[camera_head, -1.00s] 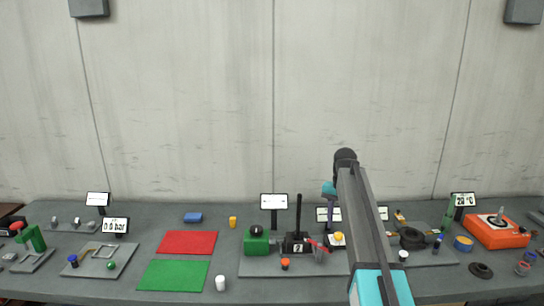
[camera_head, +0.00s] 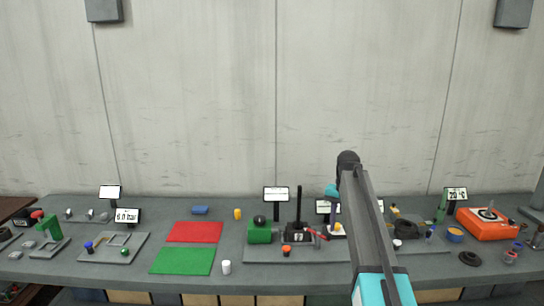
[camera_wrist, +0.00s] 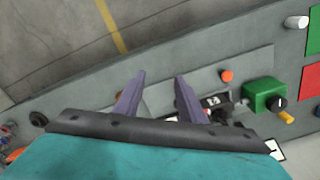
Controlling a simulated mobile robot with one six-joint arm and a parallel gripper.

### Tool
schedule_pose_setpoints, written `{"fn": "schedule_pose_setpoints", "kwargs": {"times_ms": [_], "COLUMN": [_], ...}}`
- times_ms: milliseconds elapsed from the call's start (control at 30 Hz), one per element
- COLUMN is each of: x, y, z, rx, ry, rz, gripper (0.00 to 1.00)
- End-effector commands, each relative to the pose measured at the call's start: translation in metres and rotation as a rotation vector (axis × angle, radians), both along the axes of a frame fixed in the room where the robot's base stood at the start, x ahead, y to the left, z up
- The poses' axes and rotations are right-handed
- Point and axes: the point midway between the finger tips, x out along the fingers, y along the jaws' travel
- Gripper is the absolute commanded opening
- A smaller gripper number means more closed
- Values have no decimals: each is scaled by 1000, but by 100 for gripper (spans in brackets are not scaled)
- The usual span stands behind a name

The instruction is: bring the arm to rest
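My gripper (camera_wrist: 158,84) shows in the wrist view with two purple-grey fingers spread apart. Nothing is held between them. Behind the fingers, in that view, lie the grey bench and a grey plate with small parts. In the head view my arm reaches up over the right half of the bench.
On the bench (camera_head: 120,276) are a red mat (camera_head: 195,232), a green mat (camera_head: 182,261), a white cylinder (camera_head: 226,267), a green block (camera_head: 259,234), a black upright lever (camera_head: 299,208) and an orange box (camera_head: 488,224). The bench front is mostly clear.

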Motion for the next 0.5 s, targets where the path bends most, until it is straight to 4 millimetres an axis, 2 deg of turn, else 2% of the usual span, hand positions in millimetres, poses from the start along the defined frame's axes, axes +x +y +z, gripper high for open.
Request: {"fn": "schedule_pose_setpoints", "kwargs": {"times_ms": [267, 500], "x": [-1, -5], "y": [5, 10], "z": [-27, -64], "rx": [2, 6], "ry": [22, 60], "rz": [6, 12], "gripper": [37, 37]}}
